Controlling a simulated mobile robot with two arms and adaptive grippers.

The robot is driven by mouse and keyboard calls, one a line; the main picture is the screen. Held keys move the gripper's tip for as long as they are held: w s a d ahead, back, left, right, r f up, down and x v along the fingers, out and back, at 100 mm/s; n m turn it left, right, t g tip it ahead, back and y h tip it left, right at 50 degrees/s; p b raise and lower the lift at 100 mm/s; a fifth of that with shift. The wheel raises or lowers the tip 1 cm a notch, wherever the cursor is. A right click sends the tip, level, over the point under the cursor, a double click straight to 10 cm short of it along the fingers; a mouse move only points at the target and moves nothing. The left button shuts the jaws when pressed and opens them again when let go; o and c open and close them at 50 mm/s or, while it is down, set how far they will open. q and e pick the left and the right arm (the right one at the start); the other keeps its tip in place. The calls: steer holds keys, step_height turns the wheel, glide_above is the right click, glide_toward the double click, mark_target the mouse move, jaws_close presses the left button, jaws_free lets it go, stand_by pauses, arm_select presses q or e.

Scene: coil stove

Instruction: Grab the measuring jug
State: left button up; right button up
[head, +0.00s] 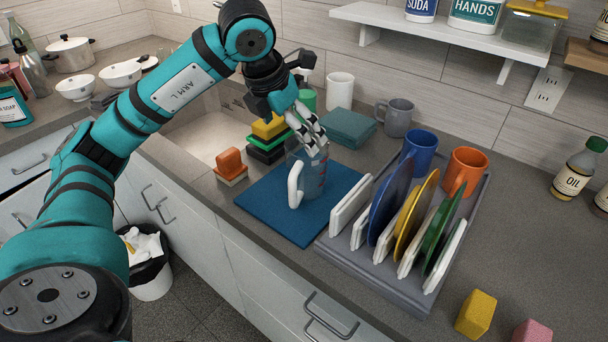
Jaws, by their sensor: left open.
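The measuring jug (314,180) is clear with red markings and a white handle on its left side. It stands upright on a blue mat (262,211) on the counter. My left gripper (313,143) reaches down from above, its fingertips at the jug's rim and overlapping its upper part in the head view. The gripper is open. I cannot tell whether a finger is inside the jug or touches it. The fingers hide part of the rim. My right gripper is not in view.
A grey dish rack (377,276) with plates, a blue mug (420,150) and an orange mug (465,170) stands right of the jug. A grey mug (398,117) stands behind. The counter's right side is mostly clear.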

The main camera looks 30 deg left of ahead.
mark_target(302, 153)
arm_select(q)
steer(key=p+x, duration=0.1)
steer(key=x, duration=0.8)
steer(key=shift+w+p, duration=0.1)
steer(key=shift+p, duration=0.25)
steer(key=shift+r, duration=0.1)
steer(key=c, duration=1.5)
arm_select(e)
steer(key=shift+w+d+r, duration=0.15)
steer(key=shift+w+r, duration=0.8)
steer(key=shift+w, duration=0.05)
